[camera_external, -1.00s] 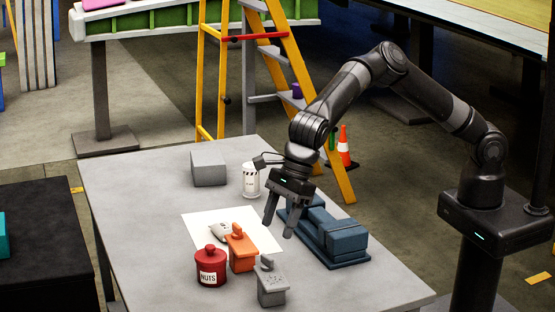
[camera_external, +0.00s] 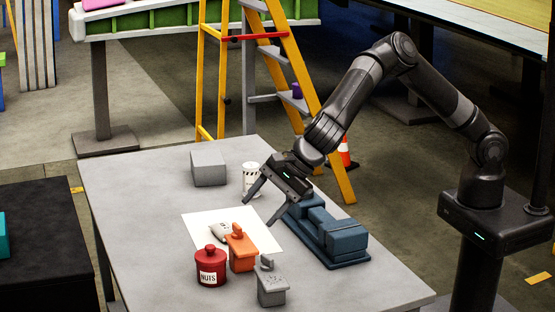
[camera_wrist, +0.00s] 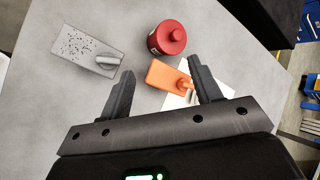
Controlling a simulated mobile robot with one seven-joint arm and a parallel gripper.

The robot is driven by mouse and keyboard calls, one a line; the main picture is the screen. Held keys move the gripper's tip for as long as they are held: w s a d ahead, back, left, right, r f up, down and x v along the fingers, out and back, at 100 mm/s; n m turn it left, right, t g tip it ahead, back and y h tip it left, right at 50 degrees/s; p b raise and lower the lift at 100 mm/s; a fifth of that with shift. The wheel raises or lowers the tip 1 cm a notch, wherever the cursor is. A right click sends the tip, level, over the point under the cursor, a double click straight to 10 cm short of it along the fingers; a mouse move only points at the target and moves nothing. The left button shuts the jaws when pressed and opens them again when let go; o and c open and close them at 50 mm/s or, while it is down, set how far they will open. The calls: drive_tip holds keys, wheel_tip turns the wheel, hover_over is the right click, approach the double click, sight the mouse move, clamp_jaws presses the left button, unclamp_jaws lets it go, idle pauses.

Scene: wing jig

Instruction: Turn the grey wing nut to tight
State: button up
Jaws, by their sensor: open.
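The grey wing nut (camera_external: 267,263) sits on top of a small grey speckled block (camera_external: 272,288) near the table's front edge. In the wrist view the grey wing nut (camera_wrist: 108,61) lies at the right end of its block (camera_wrist: 82,49), left of my fingers. An orange block (camera_external: 241,252) with its own orange wing nut stands just behind it; it shows between my fingertips in the wrist view (camera_wrist: 163,76). My gripper (camera_external: 256,213) is open and empty, tilted, above the table behind the orange block and apart from both blocks.
A red NUTS jar (camera_external: 210,271) stands left of the orange block. A grey object (camera_external: 220,231) lies on white paper (camera_external: 198,220). A blue vise-like block (camera_external: 335,238) is at the right. A white canister (camera_external: 251,178) and a grey box (camera_external: 208,168) stand farther back.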

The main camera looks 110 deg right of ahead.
drive_tip(key=w+n+t+h, duration=0.1)
drive_tip(key=w+n+t, duration=0.1)
drive_tip(key=n, duration=0.3)
drive_tip(key=n+t+y, duration=0.3)
drive_tip(key=n+y, duration=0.3)
drive_tip(key=n, duration=1.9)
approach(269, 257)
drive_tip(key=x, duration=0.5)
drive_tip(key=shift+w+d+f, duration=0.1)
drive_tip(key=shift+w+d, duration=0.15)
drive_tip(key=shift+w, duration=0.05)
drive_tip(key=shift+w+a+f, duration=0.2)
drive_tip(key=shift+w+f, duration=0.4)
drive_tip(key=shift+w, duration=0.05)
drive_tip(key=shift+x, duration=0.8)
